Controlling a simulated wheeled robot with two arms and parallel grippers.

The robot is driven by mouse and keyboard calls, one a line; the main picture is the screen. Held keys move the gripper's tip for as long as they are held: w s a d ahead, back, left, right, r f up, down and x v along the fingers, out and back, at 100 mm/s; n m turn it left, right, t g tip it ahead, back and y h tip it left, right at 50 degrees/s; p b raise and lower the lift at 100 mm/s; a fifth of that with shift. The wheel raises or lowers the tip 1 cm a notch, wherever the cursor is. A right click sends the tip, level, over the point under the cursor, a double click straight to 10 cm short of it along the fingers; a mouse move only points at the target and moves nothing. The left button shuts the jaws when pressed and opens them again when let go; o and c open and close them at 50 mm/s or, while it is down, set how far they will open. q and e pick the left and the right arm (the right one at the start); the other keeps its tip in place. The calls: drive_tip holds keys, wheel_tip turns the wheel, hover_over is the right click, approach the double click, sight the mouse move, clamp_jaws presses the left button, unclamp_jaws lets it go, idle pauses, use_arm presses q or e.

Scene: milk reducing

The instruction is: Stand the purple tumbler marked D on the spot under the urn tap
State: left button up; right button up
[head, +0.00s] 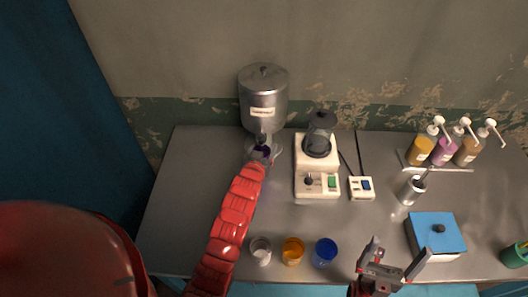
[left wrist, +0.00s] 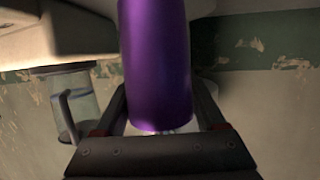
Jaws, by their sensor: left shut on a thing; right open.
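The purple tumbler (left wrist: 155,65) fills the middle of the left wrist view between the fingers of my left gripper (left wrist: 158,110). My left gripper is shut on it. In the head view only a dark purple bit of the tumbler (head: 262,152) shows, just below the silver urn (head: 264,105); my gripper and arm hide the rest. The mark D cannot be seen. The urn's tap and the spot under it are mostly hidden, so I cannot tell whether the tumbler touches the base. My right gripper (head: 388,268) is open and empty at the table's front edge.
A blender (head: 318,170) stands right of the urn, beside a small switch box (head: 361,188). A clear cup (head: 261,250), an orange cup (head: 292,250) and a blue cup (head: 325,252) line the front. Pump bottles (head: 443,150), a metal cup (head: 411,190) and a blue-lidded box (head: 436,235) stand right.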

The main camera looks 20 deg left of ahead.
use_arm(q)
drive_tip(key=f+p, duration=0.2)
drive_tip(key=f, duration=0.1)
drive_tip(key=shift+w, duration=0.2)
drive_tip(key=shift+f, duration=0.2)
drive_tip(key=shift+f, duration=0.1)
drive_tip(key=o, duration=0.9)
drive_tip(key=shift+f, duration=0.1)
drive_tip(key=o, duration=0.4)
drive_tip(key=shift+o, duration=0.2)
drive_tip(key=shift+s+r, duration=0.1)
drive_tip(key=shift+r, duration=0.1)
